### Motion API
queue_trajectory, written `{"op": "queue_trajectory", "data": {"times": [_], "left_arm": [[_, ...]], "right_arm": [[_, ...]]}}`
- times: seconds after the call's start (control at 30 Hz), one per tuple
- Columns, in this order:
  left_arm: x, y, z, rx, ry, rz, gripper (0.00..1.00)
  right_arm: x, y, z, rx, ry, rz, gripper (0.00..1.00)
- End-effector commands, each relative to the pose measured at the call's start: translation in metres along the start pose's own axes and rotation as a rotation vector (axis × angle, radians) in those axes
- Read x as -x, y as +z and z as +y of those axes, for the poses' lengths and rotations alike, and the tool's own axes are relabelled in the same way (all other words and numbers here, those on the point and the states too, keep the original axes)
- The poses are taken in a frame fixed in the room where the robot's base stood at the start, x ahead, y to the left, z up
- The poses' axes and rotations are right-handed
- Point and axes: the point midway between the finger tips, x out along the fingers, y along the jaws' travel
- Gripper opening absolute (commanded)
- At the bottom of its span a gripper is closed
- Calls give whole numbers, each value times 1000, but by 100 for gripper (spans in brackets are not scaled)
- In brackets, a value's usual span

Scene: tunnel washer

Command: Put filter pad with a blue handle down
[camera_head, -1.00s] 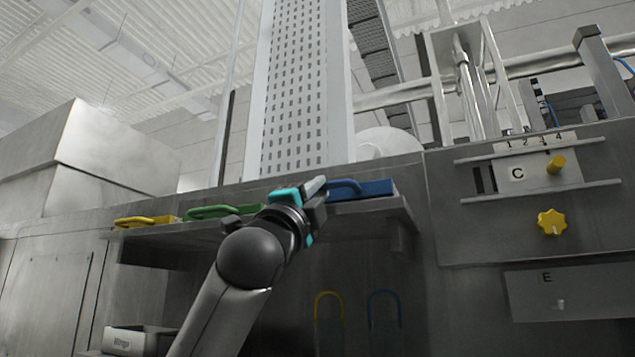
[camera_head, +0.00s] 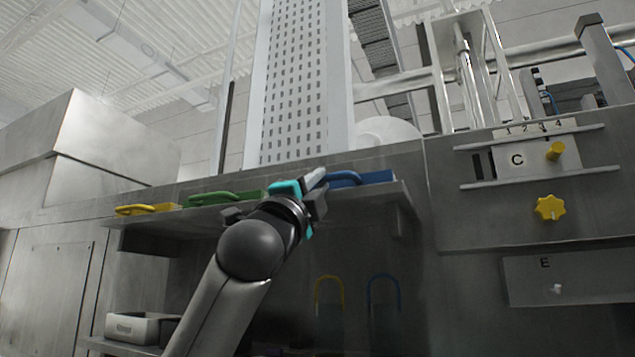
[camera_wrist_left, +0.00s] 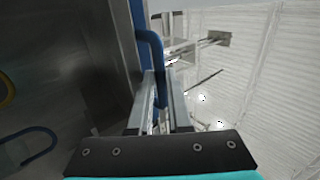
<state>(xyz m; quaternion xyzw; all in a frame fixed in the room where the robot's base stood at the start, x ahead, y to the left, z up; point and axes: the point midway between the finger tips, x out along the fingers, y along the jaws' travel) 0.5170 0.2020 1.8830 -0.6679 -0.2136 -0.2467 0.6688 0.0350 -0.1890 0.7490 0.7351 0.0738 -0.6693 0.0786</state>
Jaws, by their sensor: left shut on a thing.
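The filter pad with a blue handle (camera_head: 378,177) is at the right end of the upper shelf (camera_head: 395,198) in the head view. Its blue handle (camera_head: 343,177) points left, toward my left gripper (camera_head: 316,186). In the left wrist view, the left gripper (camera_wrist_left: 160,88) is shut on the blue handle (camera_wrist_left: 150,42), and part of the blue pad (camera_wrist_left: 138,14) shows beyond it. The pad looks level at the shelf's surface; whether its full weight rests there I cannot tell. My right gripper is out of view.
A green-handled pad (camera_head: 212,198) and a yellow-handled pad (camera_head: 140,209) lie on the same shelf, left of my gripper. Below hang a yellow loop handle (camera_head: 328,280) and another blue loop handle (camera_head: 383,280). A pale bin (camera_head: 135,327) stands lower left. A control panel (camera_head: 525,165) is at right.

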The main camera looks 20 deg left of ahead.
Motion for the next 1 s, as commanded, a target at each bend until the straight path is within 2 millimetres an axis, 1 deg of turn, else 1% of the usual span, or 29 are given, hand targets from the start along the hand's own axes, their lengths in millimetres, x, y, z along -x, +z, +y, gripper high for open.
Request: {"op": "queue_trajectory", "data": {"times": [0.37, 0.67, 0.7, 1.0], "left_arm": [[5, 0, 9, 0, 7, 0, 0], [5, -1, 13, -1, 13, 1, 0], [5, -1, 13, -1, 14, 1, 19], [5, -2, 14, -1, 16, 2, 52]], "right_arm": [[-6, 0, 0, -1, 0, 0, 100], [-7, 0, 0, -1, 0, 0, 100], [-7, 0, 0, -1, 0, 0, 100], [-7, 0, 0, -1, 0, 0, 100]]}}
